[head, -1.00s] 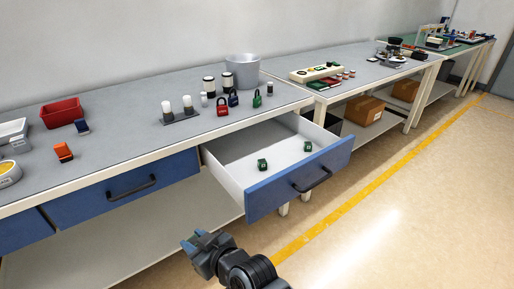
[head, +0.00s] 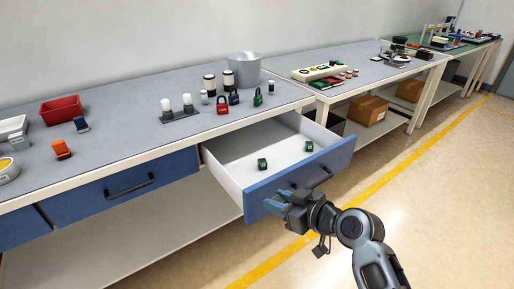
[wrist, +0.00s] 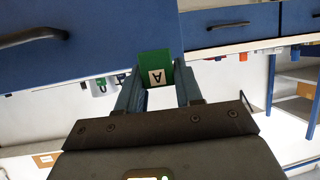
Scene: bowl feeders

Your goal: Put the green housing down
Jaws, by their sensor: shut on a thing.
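My gripper (head: 276,205) is just outside the front of the open drawer (head: 230,187), near its handle (head: 312,180). In the wrist view my gripper (wrist: 160,88) is shut on a green housing (wrist: 150,60) with a white label marked "A". The held housing is hard to make out in the head view. Two small green blocks stand inside the drawer, a nearer one (head: 262,164) and a farther one (head: 309,146). The white drawer floor around them is bare.
The grey bench top (head: 130,150) carries a red bin (head: 61,110), a red padlock (head: 223,106), a green padlock (head: 257,98) and a grey bucket (head: 244,69). A closed blue drawer (head: 90,195) is to the left. The floor on the right is clear.

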